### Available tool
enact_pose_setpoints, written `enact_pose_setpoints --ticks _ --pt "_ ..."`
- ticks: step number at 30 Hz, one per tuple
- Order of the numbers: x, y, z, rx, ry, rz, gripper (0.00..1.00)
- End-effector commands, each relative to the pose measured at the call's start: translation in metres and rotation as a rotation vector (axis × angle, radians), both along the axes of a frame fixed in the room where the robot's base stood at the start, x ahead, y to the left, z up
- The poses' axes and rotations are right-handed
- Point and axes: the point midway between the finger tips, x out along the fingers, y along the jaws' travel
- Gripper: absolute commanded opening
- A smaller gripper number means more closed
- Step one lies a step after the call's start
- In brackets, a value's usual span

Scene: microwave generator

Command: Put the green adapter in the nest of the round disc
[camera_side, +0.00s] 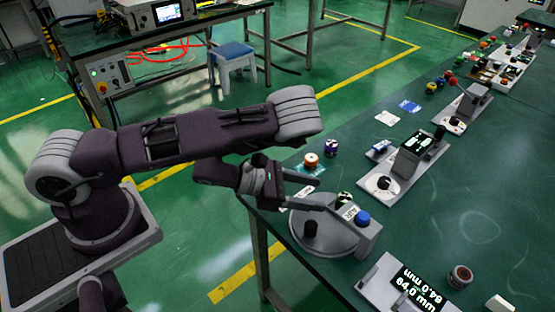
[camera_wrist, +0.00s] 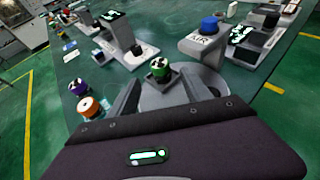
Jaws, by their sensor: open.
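The green adapter (camera_wrist: 160,70), with a black-and-white top, stands upright just beyond and between my fingertips in the wrist view. In the side view its top (camera_side: 343,197) shows at the far edge of the round disc (camera_side: 322,243), partly hidden by a finger. The grey disc (camera_wrist: 212,80) also shows behind the fingers in the wrist view. My gripper (camera_side: 322,195) is open, its fingers spread and empty; the wrist view shows them too (camera_wrist: 162,82). I cannot tell whether the adapter rests on the disc or behind it. The nest is not clearly visible.
A grey block (camera_side: 368,232) marked AIR with a blue button (camera_side: 362,217) stands beside the disc. An orange adapter (camera_side: 311,160) and a purple one (camera_side: 331,147) stand behind. A display device (camera_side: 400,285) is at front right.

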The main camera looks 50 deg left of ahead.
Motion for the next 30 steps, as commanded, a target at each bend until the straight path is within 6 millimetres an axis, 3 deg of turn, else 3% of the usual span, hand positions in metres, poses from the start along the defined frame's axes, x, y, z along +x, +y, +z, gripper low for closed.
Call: enact_pose_setpoints --ticks 4,7,10,14,17,20,22,25,26,27,30 --pt "0.006 0.002 0.004 -0.019 0.012 0.032 0.57" --pt "0.031 0.015 0.025 -0.135 0.092 0.206 0.57" --pt "0.062 0.042 0.064 -0.386 0.237 0.517 0.57" --pt "0.070 0.081 0.124 -0.832 0.444 0.942 0.57" --pt "0.045 0.102 0.174 -1.231 0.604 1.251 0.57" --pt "-0.005 0.112 0.219 -1.630 0.752 1.532 0.57" --pt "-0.053 0.111 0.245 -1.890 0.836 1.715 0.57" --pt "-0.126 0.105 0.267 -2.199 0.900 1.956 0.57" --pt "-0.146 0.102 0.270 2.229 -0.885 -1.981 0.57" --pt "-0.171 0.099 0.273 2.157 -0.823 -1.919 0.57" --pt "-0.215 0.093 0.273 2.032 -0.703 -1.818 0.57"
